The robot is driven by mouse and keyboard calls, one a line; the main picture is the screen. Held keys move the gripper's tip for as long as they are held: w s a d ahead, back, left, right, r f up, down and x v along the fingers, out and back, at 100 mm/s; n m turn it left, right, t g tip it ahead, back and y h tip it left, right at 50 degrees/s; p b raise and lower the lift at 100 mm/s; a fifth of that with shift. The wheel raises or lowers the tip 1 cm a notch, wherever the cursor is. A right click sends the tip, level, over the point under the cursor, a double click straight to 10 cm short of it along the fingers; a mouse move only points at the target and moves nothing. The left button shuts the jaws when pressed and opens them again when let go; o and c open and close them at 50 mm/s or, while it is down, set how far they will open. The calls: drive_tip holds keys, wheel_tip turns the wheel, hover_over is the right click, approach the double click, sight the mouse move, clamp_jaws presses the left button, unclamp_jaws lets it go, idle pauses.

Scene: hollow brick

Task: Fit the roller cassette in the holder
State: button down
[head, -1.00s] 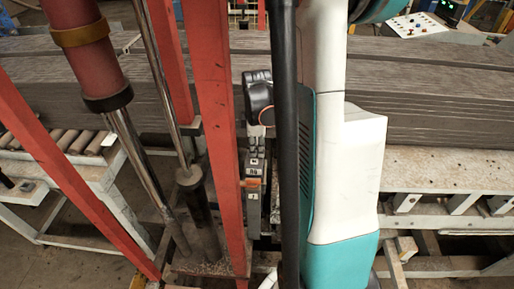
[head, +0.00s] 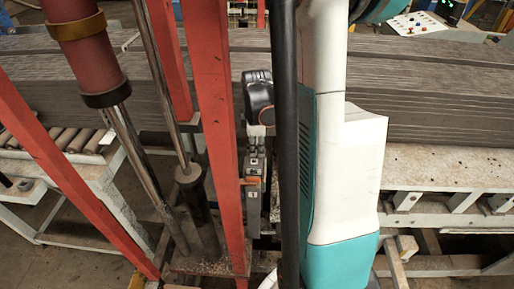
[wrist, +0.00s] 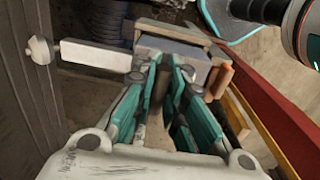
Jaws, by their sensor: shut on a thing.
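My gripper (wrist: 167,66) has teal fingers closed on a grey piece (wrist: 172,49) in the wrist view, which I take to be the roller cassette. An orange tab (wrist: 222,80) sticks out at its right. A pale bar (wrist: 95,55) with a round knob runs off to its left. In the head view a narrow grey upright part marked 1 (head: 253,197) with an orange tab (head: 251,181) stands below my wrist, behind a red post. Where the cassette ends and the holder begins cannot be told, nor whether it is seated.
Red posts (head: 216,125) stand close to the left of my gripper. A red hydraulic cylinder (head: 85,50) is further left. A stack of grey boards (head: 440,105) runs across behind. A white frame (head: 440,170) lies to the right.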

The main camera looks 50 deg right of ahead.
sight(257, 155)
drive_tip(key=shift+f+b, duration=2)
drive_tip(key=shift+f, duration=0.25)
idle(0.5)
drive_tip(key=c, duration=1.6)
unclamp_jaws()
drive_tip(key=shift+o, duration=0.2)
drive_tip(key=shift+r, duration=0.1)
wheel_tip(257, 155, up, 12)
drive_tip(key=shift+s+a+f, duration=0.1)
drive_tip(key=shift+a, duration=0.05)
